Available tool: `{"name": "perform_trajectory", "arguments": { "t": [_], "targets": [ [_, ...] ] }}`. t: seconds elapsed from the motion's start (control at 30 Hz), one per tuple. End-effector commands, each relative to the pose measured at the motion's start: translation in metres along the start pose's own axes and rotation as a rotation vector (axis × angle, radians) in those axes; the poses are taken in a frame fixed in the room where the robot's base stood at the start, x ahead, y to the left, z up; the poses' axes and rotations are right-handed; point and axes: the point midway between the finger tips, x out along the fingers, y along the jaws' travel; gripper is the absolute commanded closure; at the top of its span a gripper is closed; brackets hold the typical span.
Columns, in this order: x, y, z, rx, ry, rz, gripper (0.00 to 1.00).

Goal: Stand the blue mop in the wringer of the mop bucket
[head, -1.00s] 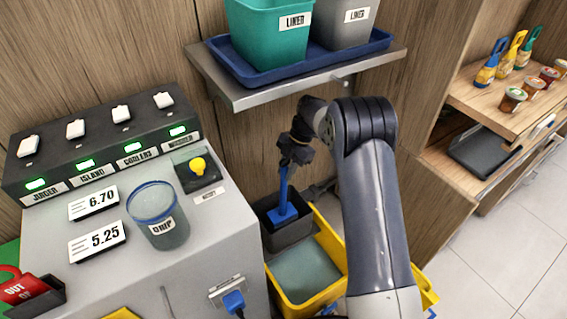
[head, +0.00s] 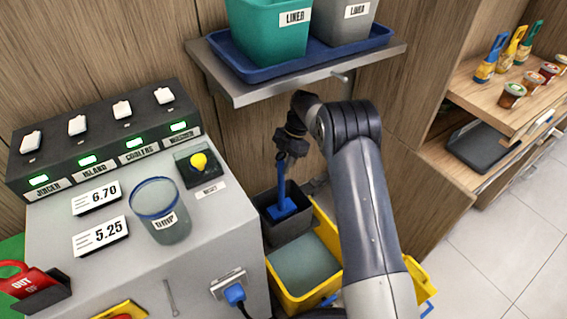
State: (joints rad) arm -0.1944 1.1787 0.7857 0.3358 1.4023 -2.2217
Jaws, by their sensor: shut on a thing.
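The blue mop (head: 282,203) stands about upright, its handle rising to my gripper (head: 288,150). My gripper is shut on the top of the handle. The mop's wide blue head is at the opening of the dark grey wringer (head: 290,230), which sits at the back of the yellow mop bucket (head: 331,291). I cannot tell whether the head rests on the wringer's bottom or hangs just above it. The bucket holds greyish water in front of the wringer. My arm covers the bucket's right side.
A metal shelf (head: 240,94) with a blue tray and liner bins hangs above my gripper. A grey cabinet (head: 215,262) with switches and a drip cup (head: 162,228) stands close on the left. A wooden shelf unit (head: 440,215) stands to the right.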

Motion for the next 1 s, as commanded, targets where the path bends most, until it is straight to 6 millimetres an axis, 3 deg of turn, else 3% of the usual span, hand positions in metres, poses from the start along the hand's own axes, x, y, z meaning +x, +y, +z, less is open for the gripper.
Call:
{"name": "perform_trajectory", "arguments": {
  "t": [0.33, 0.37, 0.6, 1.0],
  "targets": [
    [0.0065, 0.0003, 0.0028, -0.001, 0.0, 0.001, 1.0],
    [0.0073, -0.0001, 0.003, 0.0, 0.0, 0.0, 0.76],
    [0.0072, -0.0001, 0.0029, 0.0, 0.0, 0.0, 0.57],
    [-0.0024, 0.0001, -0.0009, 0.0, 0.0, 0.001, 0.56]
  ]
}}
